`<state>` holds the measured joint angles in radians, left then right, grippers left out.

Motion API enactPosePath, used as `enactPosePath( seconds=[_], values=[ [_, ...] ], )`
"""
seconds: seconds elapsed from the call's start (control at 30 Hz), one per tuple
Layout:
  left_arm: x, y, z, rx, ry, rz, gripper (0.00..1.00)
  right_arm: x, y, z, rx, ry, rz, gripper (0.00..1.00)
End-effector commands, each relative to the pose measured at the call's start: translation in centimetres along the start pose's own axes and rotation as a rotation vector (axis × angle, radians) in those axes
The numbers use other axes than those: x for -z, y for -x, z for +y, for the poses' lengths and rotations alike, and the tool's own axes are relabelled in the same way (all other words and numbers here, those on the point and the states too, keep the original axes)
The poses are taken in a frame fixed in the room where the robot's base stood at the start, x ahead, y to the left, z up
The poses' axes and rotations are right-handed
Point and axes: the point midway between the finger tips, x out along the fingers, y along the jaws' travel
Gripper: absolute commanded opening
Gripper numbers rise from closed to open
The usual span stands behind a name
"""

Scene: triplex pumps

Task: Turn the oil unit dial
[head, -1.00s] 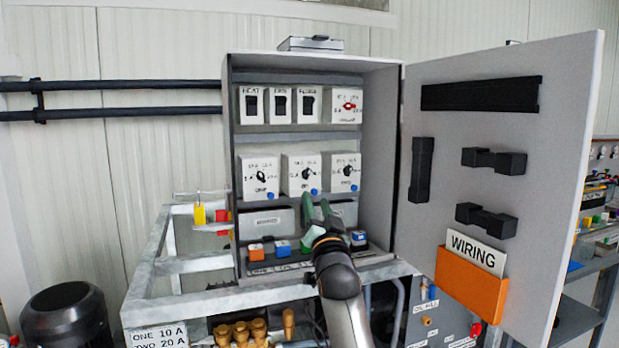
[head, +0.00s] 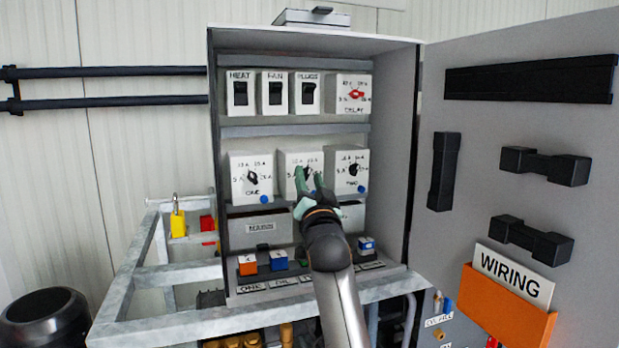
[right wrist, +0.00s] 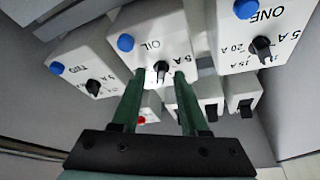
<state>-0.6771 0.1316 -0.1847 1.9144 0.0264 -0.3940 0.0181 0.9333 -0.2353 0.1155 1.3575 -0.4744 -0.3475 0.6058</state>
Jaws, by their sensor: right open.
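The oil unit (head: 289,161) is the middle white box of the lower row in the open cabinet. It reads OIL in the right wrist view (right wrist: 165,28), where it appears upside down. Its black dial (right wrist: 161,71) shows between the fingertips there; in the head view it is partly covered. My right gripper (head: 308,182) is open, its green fingers pointing at the dial. In the right wrist view its two fingertips (right wrist: 159,78) are on either side of the dial, with gaps showing; contact cannot be told. My left gripper is not in view.
Unit ONE (head: 251,179) and unit TWO (head: 345,171) flank the oil unit closely. Switches HEAT, FAN and PLUGS and a DELAY unit (head: 351,94) with a red dial sit above. Coloured buttons lie below. The open cabinet door (head: 470,220) stands at the right.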

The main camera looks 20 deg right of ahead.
Motion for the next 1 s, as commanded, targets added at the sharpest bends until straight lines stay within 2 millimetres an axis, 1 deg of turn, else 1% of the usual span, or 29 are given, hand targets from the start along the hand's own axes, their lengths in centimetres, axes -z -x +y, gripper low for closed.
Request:
enactPosePath(
  seconds=[0.27,0.3,0.6,0.7,1.0],
  values=[
    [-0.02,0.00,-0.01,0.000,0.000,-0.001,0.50,0.06,-0.01,-0.08,0.001,0.000,0.000,0.44],
    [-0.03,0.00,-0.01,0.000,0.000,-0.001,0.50,0.06,-0.01,-0.08,0.001,0.000,0.001,0.43],
    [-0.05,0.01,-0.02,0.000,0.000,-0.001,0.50,0.05,-0.01,-0.06,0.000,0.000,0.001,0.09],
    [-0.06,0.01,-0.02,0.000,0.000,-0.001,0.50,0.05,-0.01,-0.05,0.000,0.000,0.001,0.00],
    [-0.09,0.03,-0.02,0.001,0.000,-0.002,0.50,0.05,-0.01,-0.04,0.000,0.000,0.001,0.00]
  ],
)
